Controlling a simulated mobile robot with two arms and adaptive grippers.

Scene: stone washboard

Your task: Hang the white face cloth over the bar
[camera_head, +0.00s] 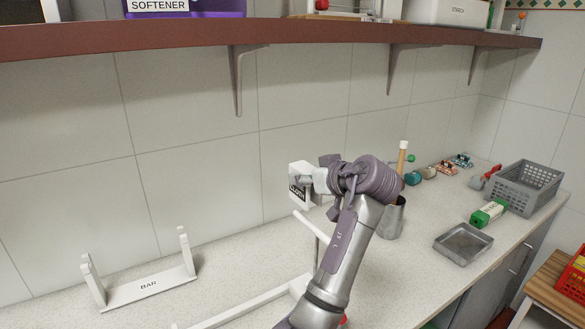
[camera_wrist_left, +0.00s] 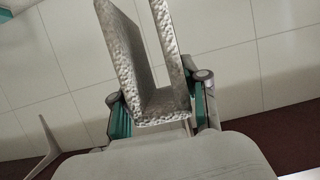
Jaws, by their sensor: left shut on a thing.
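The white face cloth (camera_head: 300,171), with a dark label printed "CLOTH", hangs folded from my left gripper (camera_head: 315,178) above the counter. In the left wrist view the gripper (camera_wrist_left: 160,108) is shut on the cloth (camera_wrist_left: 124,48), which shows as a textured U-shaped fold with two spaced sides. A white stand (camera_head: 148,286) labelled "BAR" sits on the counter at left, with a short upright at each end. Another white stand (camera_head: 245,308) has a pale rod (camera_head: 311,226) just below the cloth; my arm hides part of it. The cloth appears apart from the rod. My right gripper is out of view.
A brown shelf (camera_head: 250,38) with brackets runs along the tiled wall above. To the right on the counter are a grey cup (camera_head: 393,222), a metal tray (camera_head: 463,244), a green-and-white carton (camera_head: 488,214) and a grey crate (camera_head: 526,186). The counter between the stands is clear.

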